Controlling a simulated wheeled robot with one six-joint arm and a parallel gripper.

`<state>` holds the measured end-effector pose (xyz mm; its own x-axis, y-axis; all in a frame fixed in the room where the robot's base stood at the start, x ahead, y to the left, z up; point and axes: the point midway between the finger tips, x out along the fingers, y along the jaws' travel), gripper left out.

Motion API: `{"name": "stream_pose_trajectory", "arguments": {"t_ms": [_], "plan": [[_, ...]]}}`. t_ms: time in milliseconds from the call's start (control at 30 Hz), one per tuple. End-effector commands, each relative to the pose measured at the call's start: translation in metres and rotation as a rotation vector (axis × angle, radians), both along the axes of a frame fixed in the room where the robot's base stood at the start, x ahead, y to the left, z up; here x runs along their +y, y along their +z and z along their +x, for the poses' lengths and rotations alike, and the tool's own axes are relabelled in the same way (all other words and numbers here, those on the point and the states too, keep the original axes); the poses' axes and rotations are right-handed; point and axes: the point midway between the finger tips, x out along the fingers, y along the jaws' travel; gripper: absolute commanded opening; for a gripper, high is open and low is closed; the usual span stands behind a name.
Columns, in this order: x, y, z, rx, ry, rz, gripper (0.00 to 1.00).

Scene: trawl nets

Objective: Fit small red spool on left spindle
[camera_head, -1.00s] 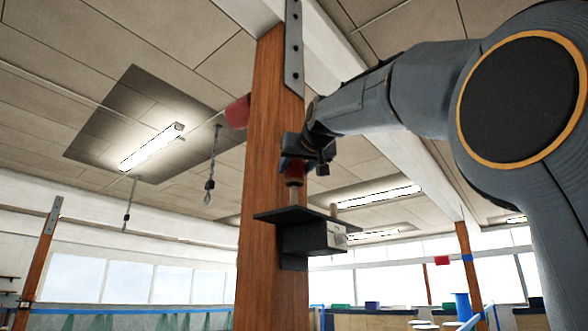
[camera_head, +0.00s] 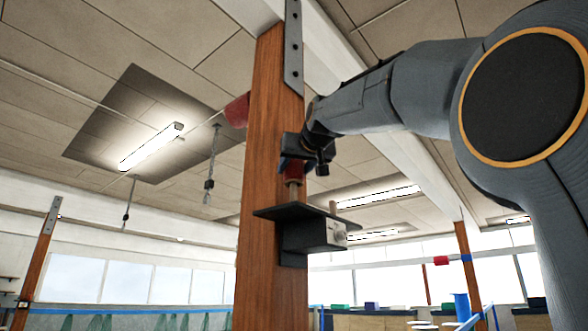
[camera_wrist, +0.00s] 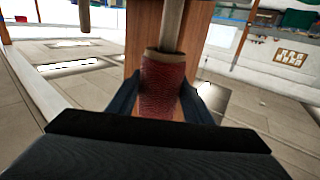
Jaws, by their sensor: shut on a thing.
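My gripper (camera_head: 293,166) is shut on the small red spool (camera_head: 295,171), just in front of the wooden post. In the wrist view the red spool (camera_wrist: 162,88) sits between the two dark fingers, its tan end facing a pale rod. The left spindle (camera_head: 293,191) rises from the black shelf (camera_head: 282,213) on the post and meets the spool's lower end with no clear gap. I cannot tell how far the spindle is inside the spool. The right spindle (camera_head: 333,208) is a bare, shorter-looking rod at the shelf's right. The fingers partly hide the spool.
The wooden post (camera_head: 268,180) stands close beside my gripper, with a metal plate (camera_head: 293,50) near its top. A red object (camera_head: 237,111) shows left of the post. Room right of the shelf looks free.

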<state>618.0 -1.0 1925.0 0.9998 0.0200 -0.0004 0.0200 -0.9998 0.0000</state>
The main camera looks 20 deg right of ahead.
Motion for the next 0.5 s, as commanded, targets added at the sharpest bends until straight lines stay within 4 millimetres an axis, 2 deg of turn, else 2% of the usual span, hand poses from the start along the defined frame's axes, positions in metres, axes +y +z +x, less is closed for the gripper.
{"name": "stream_pose_trajectory", "arguments": {"t_ms": [500], "plan": [[0.0,-0.012,0.0,-0.001,0.0,0.0,0.21]]}}
